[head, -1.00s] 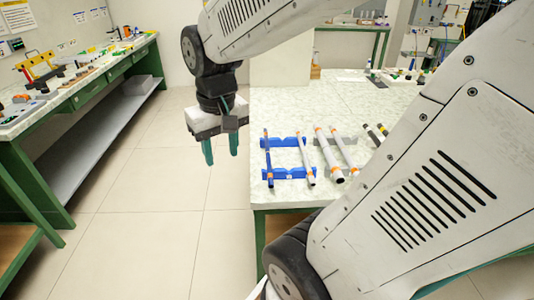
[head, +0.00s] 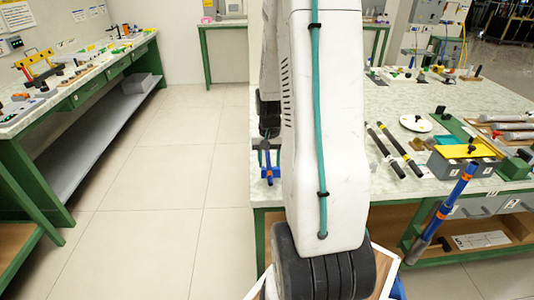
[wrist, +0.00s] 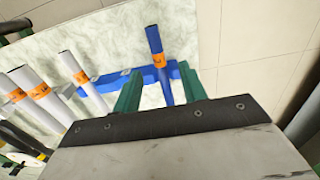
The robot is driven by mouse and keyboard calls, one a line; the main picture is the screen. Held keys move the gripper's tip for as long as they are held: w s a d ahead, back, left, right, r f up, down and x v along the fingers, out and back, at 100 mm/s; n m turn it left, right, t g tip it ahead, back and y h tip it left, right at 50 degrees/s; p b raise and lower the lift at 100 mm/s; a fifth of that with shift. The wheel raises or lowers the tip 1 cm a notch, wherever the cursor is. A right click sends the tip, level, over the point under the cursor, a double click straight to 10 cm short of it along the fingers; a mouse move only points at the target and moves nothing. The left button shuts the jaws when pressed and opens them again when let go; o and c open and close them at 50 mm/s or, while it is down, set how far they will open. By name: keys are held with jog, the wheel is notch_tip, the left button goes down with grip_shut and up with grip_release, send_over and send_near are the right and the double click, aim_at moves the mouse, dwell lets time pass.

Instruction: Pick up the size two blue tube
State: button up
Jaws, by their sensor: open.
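A blue tube (wrist: 155,45) with an orange label lies across a blue rack (wrist: 105,78) in the wrist view. The label is too small to read, so I cannot tell its size. My gripper (wrist: 160,88) is open, with one green finger on each side of the tube's near part and nothing visibly clamped. Another blue tube (head: 460,190) with orange bands stands tilted before the table at the right.
White tubes with orange labels (wrist: 37,90) lie beside the blue tube on the left in the wrist view. Dark rods with yellow bands (head: 400,150), a yellow-topped box (head: 465,158) and several fittings occupy the table. The floor (head: 170,170) left of the table is clear.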

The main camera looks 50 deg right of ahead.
aim_at(270, 173)
notch_tip(270, 173, down, 5)
jog(key=shift+d+r, duration=0.1)
jog(key=shift+r, duration=0.1)
jog(key=c, duration=0.9)
jog(key=shift+o, duration=0.2)
jog(key=shift+r, duration=0.2)
